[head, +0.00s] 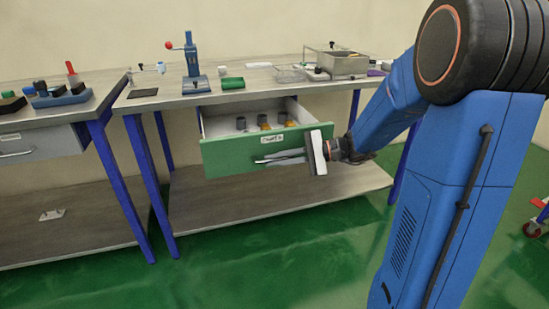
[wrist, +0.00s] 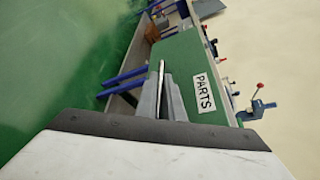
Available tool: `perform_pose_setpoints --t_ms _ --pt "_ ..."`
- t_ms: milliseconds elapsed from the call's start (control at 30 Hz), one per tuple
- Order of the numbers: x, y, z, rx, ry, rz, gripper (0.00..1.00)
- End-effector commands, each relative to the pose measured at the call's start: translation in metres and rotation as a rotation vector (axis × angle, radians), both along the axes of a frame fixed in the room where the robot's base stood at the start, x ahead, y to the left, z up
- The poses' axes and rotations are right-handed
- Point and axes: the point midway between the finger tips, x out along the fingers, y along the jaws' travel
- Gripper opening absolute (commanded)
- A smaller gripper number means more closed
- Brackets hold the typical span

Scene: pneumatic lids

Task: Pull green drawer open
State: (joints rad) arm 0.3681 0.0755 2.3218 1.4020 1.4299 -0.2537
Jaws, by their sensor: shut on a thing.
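The green drawer (head: 228,155) hangs under the middle workbench and stands partly open. Several small parts, grey and yellow, sit inside it. Its green front carries a white label, which reads PARTS in the wrist view (wrist: 204,92). My gripper (head: 270,160) is at the drawer front, reaching in from the right. Its grey fingers are shut on the drawer's bar handle (wrist: 161,72), which shows between them in the wrist view. In the head view the fingers hide most of the handle.
The workbench top (head: 165,97) holds a blue press (head: 194,72), a green cylinder (head: 233,83) and a metal box (head: 342,64). A second bench with a grey drawer (head: 40,145) stands at the left. A lower shelf (head: 240,205) lies beneath. The green floor in front is clear.

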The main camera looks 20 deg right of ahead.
Motion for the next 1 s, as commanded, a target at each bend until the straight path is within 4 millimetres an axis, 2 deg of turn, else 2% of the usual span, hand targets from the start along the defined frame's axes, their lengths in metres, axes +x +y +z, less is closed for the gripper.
perform_pose_setpoints --t_ms 333,367,400,767,1000 --pt "0.0 0.0 0.0 -0.001 0.0 -0.001 0.0" --pt "0.0 0.0 0.0 -0.001 0.0 -0.001 0.12" --pt "0.0 0.0 0.0 -0.001 0.0 -0.001 0.16" --pt "-0.001 -0.003 0.001 0.0 0.0 -0.002 0.16" --pt "-0.009 -0.026 0.006 0.0 0.0 -0.005 0.16"
